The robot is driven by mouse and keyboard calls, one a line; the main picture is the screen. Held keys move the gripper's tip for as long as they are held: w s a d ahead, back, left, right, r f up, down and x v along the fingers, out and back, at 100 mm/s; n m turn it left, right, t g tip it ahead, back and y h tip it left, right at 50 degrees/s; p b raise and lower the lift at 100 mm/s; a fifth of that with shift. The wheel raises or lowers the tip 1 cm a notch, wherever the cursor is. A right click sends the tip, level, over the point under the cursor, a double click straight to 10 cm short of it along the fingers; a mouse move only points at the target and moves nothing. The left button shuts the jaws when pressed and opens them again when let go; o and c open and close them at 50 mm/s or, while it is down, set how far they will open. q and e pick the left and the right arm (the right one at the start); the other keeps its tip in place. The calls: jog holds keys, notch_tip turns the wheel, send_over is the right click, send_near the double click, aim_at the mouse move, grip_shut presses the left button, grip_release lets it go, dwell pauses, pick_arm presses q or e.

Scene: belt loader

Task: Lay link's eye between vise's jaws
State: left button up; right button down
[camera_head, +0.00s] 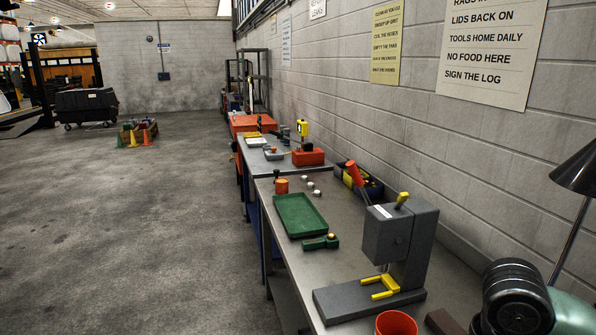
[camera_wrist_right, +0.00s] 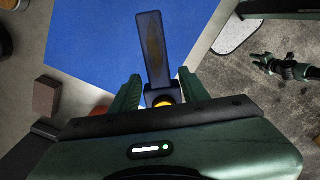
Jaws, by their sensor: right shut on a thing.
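My right gripper (camera_wrist_right: 162,92) is shut on a long dark link (camera_wrist_right: 152,45) in the right wrist view. The link's flat bar, brownish along its middle, points away from the gripper. A dark ring with yellow inside (camera_wrist_right: 163,97) sits at its near end between the green fingers. The link is over a blue surface; I cannot tell its height. I cannot make out a vise with certainty in either view. The head view shows part of my right arm at bottom right, but not its fingers.
A grey press (camera_head: 400,240) with a yellow fork, a red cup (camera_head: 396,324) and a green tray (camera_head: 300,215) stand on the bench. The blue surface (camera_wrist_right: 95,45) has clear room. A brown block (camera_wrist_right: 46,95) stands left of it. A lamp (camera_head: 578,172) overhangs the right.

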jog(key=a+f+m+b, duration=0.1)
jog(key=a+f+m, duration=0.3)
jog(key=m, duration=0.6)
jog(key=shift+a+m, duration=0.3)
jog(key=shift+a, duration=0.8)
jog(key=shift+s+f, duration=0.15)
